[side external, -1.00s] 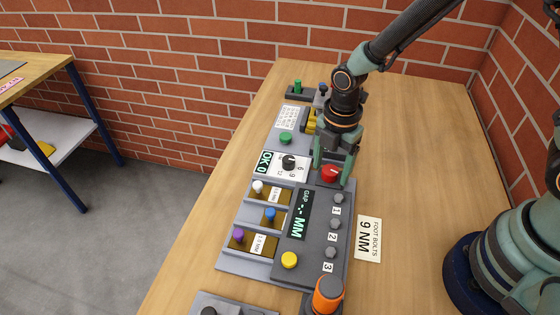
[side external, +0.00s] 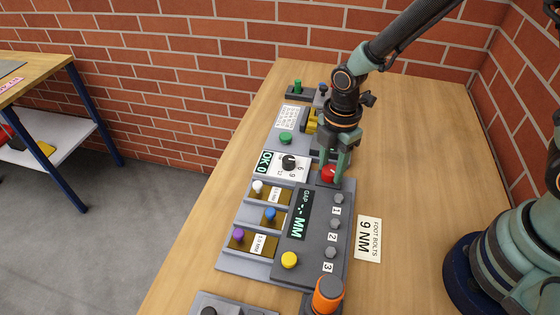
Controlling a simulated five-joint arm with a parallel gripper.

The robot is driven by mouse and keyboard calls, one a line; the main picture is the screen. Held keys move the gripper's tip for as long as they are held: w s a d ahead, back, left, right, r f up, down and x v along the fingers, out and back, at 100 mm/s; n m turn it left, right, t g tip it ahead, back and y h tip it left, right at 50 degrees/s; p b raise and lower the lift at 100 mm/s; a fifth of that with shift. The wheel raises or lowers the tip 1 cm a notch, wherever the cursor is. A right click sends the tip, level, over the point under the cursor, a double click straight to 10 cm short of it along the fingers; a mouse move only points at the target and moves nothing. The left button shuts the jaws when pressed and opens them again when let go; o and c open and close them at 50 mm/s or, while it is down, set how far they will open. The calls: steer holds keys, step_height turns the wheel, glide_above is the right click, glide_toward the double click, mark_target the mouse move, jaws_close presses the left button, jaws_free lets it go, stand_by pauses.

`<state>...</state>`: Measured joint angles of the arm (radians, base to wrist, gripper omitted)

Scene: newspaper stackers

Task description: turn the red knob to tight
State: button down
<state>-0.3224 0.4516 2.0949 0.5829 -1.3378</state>
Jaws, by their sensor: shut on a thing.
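The red knob (side external: 328,174) sits at the far end of the grey gauge panel (side external: 318,253), beyond the display that reads "GAP -.- MM". My gripper (side external: 332,172) points down over it, shut on the red knob with its fingers at the knob's sides. The fingers and wrist hide part of the knob and any marks around it, so I cannot tell its setting.
A black dial (side external: 289,162) with numbers and an "OK 0" display stands left of the knob. Green (side external: 285,138), yellow (side external: 289,260) and orange (side external: 327,294) knobs stand nearby. A "FOOT BOLTS 9 NM" card (side external: 368,239) lies at right. The table's right side is mostly clear.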

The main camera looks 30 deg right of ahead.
steer(key=m, duration=1.4)
steer(key=shift+a+m, duration=0.1)
steer(key=shift+m, duration=0.2)
steer(key=m, duration=0.3)
steer(key=shift+m, duration=0.3)
steer(key=m, duration=0.3)
steer(key=shift+m, duration=0.3)
steer(key=m, duration=0.6)
steer(key=shift+m, duration=0.4)
